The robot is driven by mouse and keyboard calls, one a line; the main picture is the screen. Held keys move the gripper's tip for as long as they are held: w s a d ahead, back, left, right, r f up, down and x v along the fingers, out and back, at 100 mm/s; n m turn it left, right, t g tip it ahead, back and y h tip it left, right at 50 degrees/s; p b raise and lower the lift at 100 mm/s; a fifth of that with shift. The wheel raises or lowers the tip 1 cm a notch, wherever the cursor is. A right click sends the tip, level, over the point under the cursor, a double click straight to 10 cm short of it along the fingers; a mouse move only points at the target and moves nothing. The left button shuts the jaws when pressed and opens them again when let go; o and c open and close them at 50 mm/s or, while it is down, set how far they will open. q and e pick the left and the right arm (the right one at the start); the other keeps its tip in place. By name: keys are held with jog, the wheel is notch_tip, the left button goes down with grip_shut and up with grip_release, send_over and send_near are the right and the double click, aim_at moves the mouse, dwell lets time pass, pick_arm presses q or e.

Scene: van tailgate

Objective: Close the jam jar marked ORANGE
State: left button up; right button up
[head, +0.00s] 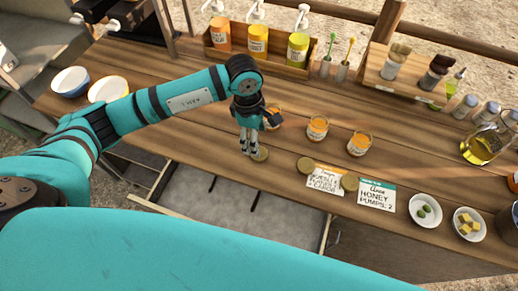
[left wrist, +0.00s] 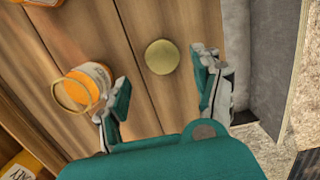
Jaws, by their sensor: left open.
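Three open glass jars with orange contents stand in a row on the wooden counter: a left jar (head: 273,118), a middle jar (head: 317,128) and a right jar (head: 358,144). Their label words are too small to read. Three gold lids lie in front of them: a left lid (head: 261,155), a middle lid (head: 306,166) and a right lid (head: 349,182). My left gripper (head: 249,151) is open above the left lid. In the left wrist view the lid (left wrist: 162,57) lies between the spread fingers (left wrist: 160,72), and a jar (left wrist: 88,86) stands beside one finger. My right gripper is not in view.
Two cards (head: 376,195) lie in front of the jars. Bowls (head: 108,90) stand at left, and small dishes (head: 425,210) and an oil jug (head: 484,147) at right. A rack of pump bottles (head: 257,45) is behind. The counter's front edge is close to the gripper.

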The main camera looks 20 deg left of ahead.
pick_arm(q)
jog(key=shift+f, duration=0.45)
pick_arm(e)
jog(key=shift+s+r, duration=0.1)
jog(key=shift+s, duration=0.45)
pick_arm(q)
jog(key=shift+s+d+f+p, duration=0.1)
jog(key=shift+s+f+p, duration=0.1)
jog(key=shift+p, duration=0.1)
jog(key=f, duration=0.1)
jog(key=f+p, duration=0.2)
jog(key=shift+s+d+f, duration=0.15)
jog(key=shift+s+f, duration=0.1)
jog(key=shift+f, duration=0.65)
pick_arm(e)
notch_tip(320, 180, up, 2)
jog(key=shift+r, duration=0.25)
pick_arm(q)
jog(key=shift+c, duration=0.4)
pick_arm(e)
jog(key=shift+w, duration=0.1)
pick_arm(q)
jog(key=c, duration=0.6)
